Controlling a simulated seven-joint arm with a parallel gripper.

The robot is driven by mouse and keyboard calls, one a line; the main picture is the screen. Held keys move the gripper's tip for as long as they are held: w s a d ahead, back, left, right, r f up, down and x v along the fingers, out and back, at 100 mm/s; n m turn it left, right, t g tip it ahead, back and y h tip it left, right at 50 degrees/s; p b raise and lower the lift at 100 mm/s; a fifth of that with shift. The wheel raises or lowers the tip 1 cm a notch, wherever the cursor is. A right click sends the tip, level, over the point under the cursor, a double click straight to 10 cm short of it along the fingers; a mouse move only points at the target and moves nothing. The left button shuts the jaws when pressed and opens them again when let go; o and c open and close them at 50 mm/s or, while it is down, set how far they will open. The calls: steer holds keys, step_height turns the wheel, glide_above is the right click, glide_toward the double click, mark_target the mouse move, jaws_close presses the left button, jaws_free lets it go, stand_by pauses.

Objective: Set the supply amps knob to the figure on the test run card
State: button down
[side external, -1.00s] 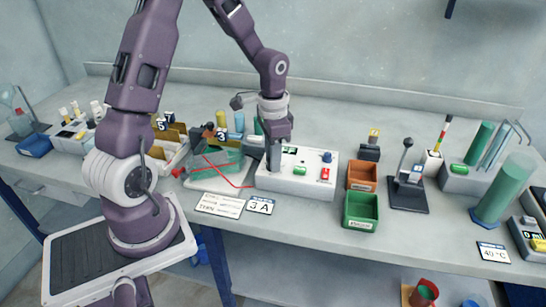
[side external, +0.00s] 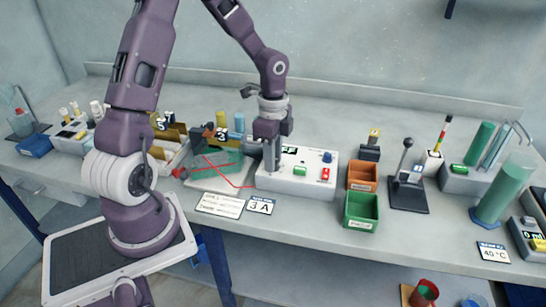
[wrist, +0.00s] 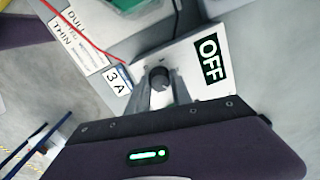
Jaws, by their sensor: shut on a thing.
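The white power supply box (side external: 310,188) stands on the bench, with a dark display that reads OFF in the wrist view (wrist: 208,59). My gripper (side external: 271,168) points down at the box's left end. In the wrist view my gripper (wrist: 161,88) is shut on the dark round amps knob (wrist: 158,77), one finger on each side. The knob's pointer and scale cannot be made out; the fingers hide the knob in the side view. The test run card (side external: 260,206) lies in front of the box and reads 3 A; it also shows in the wrist view (wrist: 117,82).
The box also carries a blue knob (side external: 327,157), a green button (side external: 299,171) and a red switch (side external: 325,174). A green tank (side external: 217,161) with a red wire is to the left. Orange (side external: 362,175) and green (side external: 360,210) bins stand to the right.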

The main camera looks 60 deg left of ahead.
steer(key=shift+m, duration=0.3)
stand_by(0.4)
steer(key=c, duration=1.1)
jaws_free()
steer(key=shift+c, duration=0.2)
step_height(320, 180, up, 7)
steer(key=shift+r, duration=0.1)
steer(key=s+d+r+n+t, duration=0.2)
steer(key=s+d+r+n, duration=0.4)
steer(key=s, duration=0.3)
steer(key=s+d+r+n+t, duration=0.3)
steer(key=s+d+r+n, duration=0.3)
steer(key=s+d, duration=0.1)
steer(key=shift+s+t, duration=0.3)
steer(key=shift+s, duration=0.55)
